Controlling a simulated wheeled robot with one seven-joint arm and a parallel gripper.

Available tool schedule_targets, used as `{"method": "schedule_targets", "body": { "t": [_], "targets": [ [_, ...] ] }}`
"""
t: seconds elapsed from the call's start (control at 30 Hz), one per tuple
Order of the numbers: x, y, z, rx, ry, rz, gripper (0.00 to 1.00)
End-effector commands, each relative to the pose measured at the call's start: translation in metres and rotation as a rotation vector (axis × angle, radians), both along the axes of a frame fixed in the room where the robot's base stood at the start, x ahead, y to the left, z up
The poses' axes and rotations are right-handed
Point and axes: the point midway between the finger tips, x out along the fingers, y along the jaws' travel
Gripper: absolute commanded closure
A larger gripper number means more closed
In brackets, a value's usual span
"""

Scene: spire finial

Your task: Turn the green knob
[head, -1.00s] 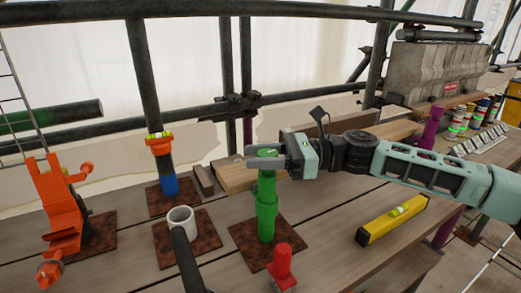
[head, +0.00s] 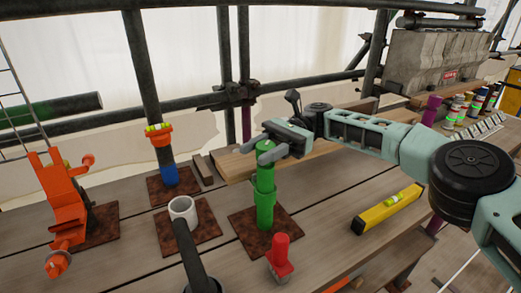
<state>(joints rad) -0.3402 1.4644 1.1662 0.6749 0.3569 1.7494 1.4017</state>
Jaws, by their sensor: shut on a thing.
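The green knob (head: 265,196) is an upright green post with a thicker collar, standing on a square rusty plate (head: 246,234) on the plank deck in the head view. My gripper (head: 267,150) reaches in from the right and is shut on the top of the green knob. Its grey fingers lie on either side of the knob's top, just above the collar. The fingers hide part of the knob's upper end.
A red post (head: 280,258) stands close in front of the knob. A white cup-like pipe (head: 184,210) and an orange-and-blue post (head: 162,155) stand to the left, with an orange bracket (head: 62,200) beyond. A yellow level (head: 388,209) lies to the right.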

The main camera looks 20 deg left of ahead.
Motion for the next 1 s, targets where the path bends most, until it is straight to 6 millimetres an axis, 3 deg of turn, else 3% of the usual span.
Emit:
{"method": "schedule_targets", "body": {
  "t": [1.0],
  "targets": [
    [-0.0035,-0.0008,-0.0068,-0.012,0.002,0.107,0.85]
  ]
}}
